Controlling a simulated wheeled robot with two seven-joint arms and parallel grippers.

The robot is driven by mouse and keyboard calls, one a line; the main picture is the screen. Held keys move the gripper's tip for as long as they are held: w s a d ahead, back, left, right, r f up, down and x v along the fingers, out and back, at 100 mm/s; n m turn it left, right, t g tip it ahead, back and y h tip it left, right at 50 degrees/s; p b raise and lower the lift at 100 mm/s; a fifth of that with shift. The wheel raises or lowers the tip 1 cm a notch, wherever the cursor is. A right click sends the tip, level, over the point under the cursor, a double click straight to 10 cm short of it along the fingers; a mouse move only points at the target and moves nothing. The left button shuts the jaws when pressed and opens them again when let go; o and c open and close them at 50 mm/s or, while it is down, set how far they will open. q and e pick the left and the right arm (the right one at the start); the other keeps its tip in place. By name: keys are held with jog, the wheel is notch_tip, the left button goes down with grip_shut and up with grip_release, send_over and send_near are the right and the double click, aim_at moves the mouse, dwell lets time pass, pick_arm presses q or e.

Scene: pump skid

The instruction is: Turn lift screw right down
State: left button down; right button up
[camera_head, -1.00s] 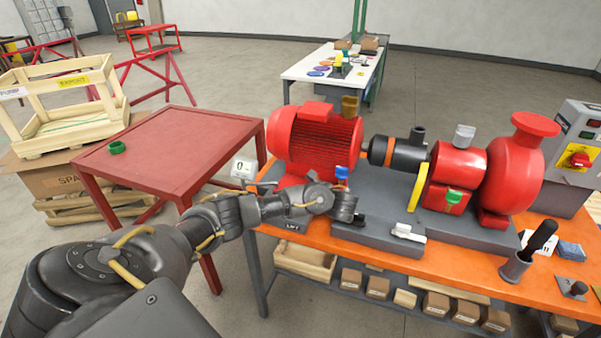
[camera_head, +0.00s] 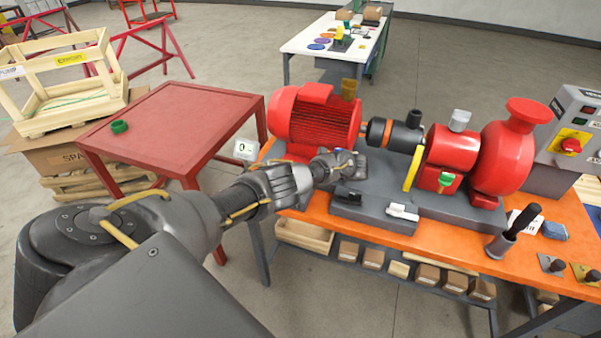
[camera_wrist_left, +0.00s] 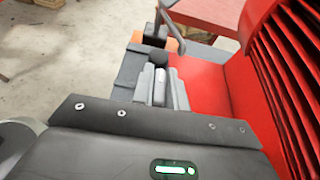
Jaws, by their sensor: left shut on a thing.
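My left gripper (camera_head: 350,163) is at the front right foot of the red motor (camera_head: 313,115), low beside the motor body. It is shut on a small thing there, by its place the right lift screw. The gripper hides nearly all of the screw in the head view, so its height and turn cannot be told. The wrist view shows my left gripper (camera_wrist_left: 162,88) with grey fingers close together, beside the motor's red side and ribbed cover (camera_wrist_left: 285,70). My right gripper is not in view.
A small white display (camera_head: 245,150) stands left of the motor. The grey baseplate (camera_head: 375,203) bears a white-handled piece (camera_head: 402,212) and a dark block (camera_head: 346,197). The coupling and red pump (camera_head: 505,150) are to the right. A red table (camera_head: 165,125) stands left, nearly clear.

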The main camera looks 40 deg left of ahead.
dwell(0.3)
pick_arm(q)
jog(key=c, duration=1.4)
grip_release()
